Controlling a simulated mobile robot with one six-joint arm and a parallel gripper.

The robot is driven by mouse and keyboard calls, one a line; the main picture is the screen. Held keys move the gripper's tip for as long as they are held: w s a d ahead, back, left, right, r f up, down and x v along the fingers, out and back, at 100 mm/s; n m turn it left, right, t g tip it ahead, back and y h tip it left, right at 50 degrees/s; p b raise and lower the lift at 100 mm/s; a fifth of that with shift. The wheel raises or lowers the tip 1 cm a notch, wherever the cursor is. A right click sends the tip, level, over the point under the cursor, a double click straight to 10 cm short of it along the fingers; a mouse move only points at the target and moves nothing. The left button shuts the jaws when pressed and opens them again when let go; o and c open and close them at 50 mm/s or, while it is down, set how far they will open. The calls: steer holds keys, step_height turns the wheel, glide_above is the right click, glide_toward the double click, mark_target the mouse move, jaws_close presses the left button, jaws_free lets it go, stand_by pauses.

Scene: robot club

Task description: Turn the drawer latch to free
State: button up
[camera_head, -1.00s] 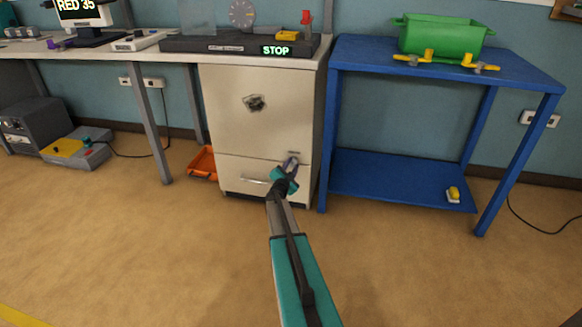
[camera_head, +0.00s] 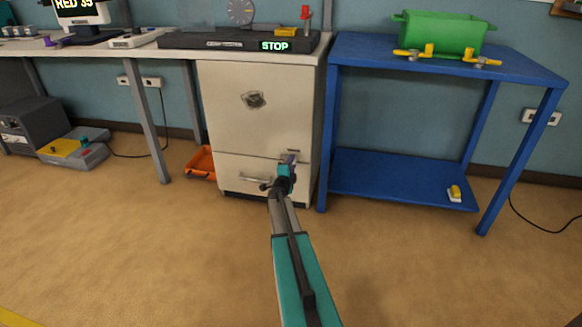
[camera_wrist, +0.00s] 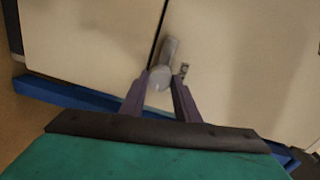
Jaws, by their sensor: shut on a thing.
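The drawer latch (camera_wrist: 159,77) is a small grey piece with a round end and a short lever, on the front of the cream cabinet (camera_head: 255,120). My gripper (camera_wrist: 158,92) has its two purple fingers closed on the latch's round end. In the wrist view the lever points up the picture, close beside the dark seam and slightly tilted from it. In the head view my gripper (camera_head: 289,158) covers the latch at the upper right of the drawer (camera_head: 235,167). The drawer looks closed, and its bar handle (camera_head: 252,180) is to the left.
A blue table (camera_head: 345,75) with a lower shelf stands close to the cabinet's right. It carries a green bin (camera_head: 440,35). An orange tray (camera_head: 201,165) lies on the floor left of the cabinet. The floor in front is clear.

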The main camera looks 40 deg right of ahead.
steer(key=shift+s+d, duration=0.25)
steer(key=shift+d, duration=0.05)
steer(key=o, duration=1)
steer(key=shift+a, duration=0.1)
steer(key=shift+o, duration=0.2)
steer(key=shift+w, duration=0.1)
steer(key=shift+a, duration=0.15)
steer(key=shift+a, duration=0.1)
steer(key=p+v, duration=0.4)
steer(key=v, duration=0.9)
steer(key=shift+a, duration=0.15)
steer(key=shift+r, duration=0.1)
